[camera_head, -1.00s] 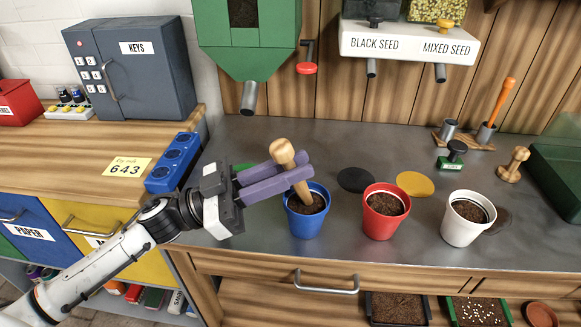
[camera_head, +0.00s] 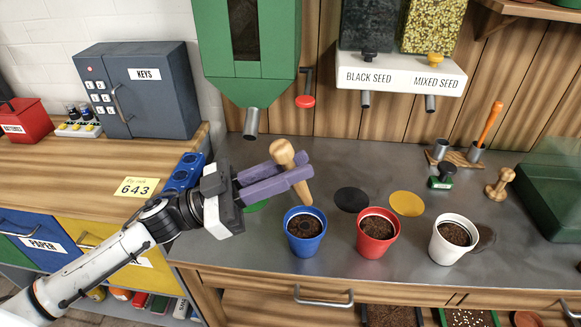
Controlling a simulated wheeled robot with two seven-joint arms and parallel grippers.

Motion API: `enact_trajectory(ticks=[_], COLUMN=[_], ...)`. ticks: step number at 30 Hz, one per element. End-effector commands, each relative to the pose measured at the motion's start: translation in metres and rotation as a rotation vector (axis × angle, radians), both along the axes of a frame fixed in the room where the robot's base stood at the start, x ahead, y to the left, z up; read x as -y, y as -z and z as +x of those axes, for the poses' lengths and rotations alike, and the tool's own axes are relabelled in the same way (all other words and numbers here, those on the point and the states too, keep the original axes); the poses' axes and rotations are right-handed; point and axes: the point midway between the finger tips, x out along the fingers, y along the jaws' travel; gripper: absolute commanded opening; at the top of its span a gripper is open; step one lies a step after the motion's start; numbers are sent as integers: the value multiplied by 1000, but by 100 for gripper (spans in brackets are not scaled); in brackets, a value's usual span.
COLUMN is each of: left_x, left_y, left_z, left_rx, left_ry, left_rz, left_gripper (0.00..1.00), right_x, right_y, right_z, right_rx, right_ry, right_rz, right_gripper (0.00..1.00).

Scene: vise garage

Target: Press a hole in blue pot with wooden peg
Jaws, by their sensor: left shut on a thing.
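The blue pot (camera_head: 305,246) stands on the grey counter, filled with dark soil that shows a darker round hollow in its middle. My left gripper (camera_head: 288,177) has purple fingers and is shut on the wooden peg (camera_head: 283,152). The peg is tilted, its knob up and its narrow end pointing down. Its lower end shows above the blue pot's back rim, apart from the soil. My right gripper is not in view.
A red pot (camera_head: 377,248) and a white pot (camera_head: 441,252) stand to the right. Behind them lie a black disc (camera_head: 351,199) and a yellow disc (camera_head: 406,203). A green hopper (camera_head: 252,82) hangs above. A blue block (camera_head: 185,172) sits left, behind my arm.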

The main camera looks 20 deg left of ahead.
Motion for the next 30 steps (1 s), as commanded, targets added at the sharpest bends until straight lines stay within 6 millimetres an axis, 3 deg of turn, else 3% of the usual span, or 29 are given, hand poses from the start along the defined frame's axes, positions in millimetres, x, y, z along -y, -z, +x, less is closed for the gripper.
enact_trajectory(ticks=[8, 30], left_x=[0, 0], left_y=[-1, -57], left_z=[0, 0], left_rx=[1, 2], left_ry=[1, 2], left_rz=[1, 0], left_gripper=[0, 0], right_x=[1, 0], right_y=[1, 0], right_z=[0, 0], right_rx=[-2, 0], right_ry=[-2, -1], right_rz=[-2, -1], right_gripper=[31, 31])
